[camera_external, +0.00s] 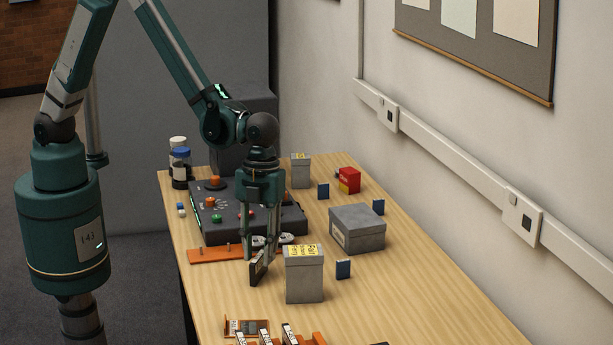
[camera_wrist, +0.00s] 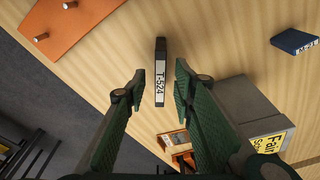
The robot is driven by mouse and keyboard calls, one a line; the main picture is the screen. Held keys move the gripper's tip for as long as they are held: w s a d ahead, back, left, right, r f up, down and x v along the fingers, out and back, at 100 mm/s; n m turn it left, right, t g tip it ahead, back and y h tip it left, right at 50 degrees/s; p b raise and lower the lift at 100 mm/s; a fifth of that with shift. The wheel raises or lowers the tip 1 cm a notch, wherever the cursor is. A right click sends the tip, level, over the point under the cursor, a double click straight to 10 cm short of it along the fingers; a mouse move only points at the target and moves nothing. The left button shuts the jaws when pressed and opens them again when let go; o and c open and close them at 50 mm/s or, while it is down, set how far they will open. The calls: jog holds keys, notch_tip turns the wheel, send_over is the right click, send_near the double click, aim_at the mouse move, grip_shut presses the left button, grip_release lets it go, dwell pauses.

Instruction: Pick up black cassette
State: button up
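The black cassette (camera_external: 258,268) stands on its narrow edge on the wooden table, left of a tall grey box. In the wrist view, the cassette (camera_wrist: 160,62) shows its dark spine with a white label reading T-524. My gripper (camera_external: 261,254) is low at the cassette, pointing down. In the wrist view, my gripper (camera_wrist: 159,78) is open, with one finger on each side of the cassette and a visible gap on both sides. In the external view, the fingers partly hide the cassette's upper part.
The tall grey box (camera_external: 304,277) with a yellow label stands close on the right. An orange plate with pegs (camera_external: 215,255) and a dark control panel (camera_external: 222,231) lie behind left. An orange rack (camera_external: 318,339) is in front.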

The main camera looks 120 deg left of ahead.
aim_at(258, 255)
jog(key=shift+w+d+f, duration=0.1)
jog(key=shift+d+f, duration=0.05)
jog(key=shift+f, duration=0.6)
jog(key=shift+d+f, duration=0.1)
jog(key=shift+f, duration=0.65)
jog(key=shift+f+b, duration=0.25)
jog(key=shift+b, duration=0.25)
grip_shut()
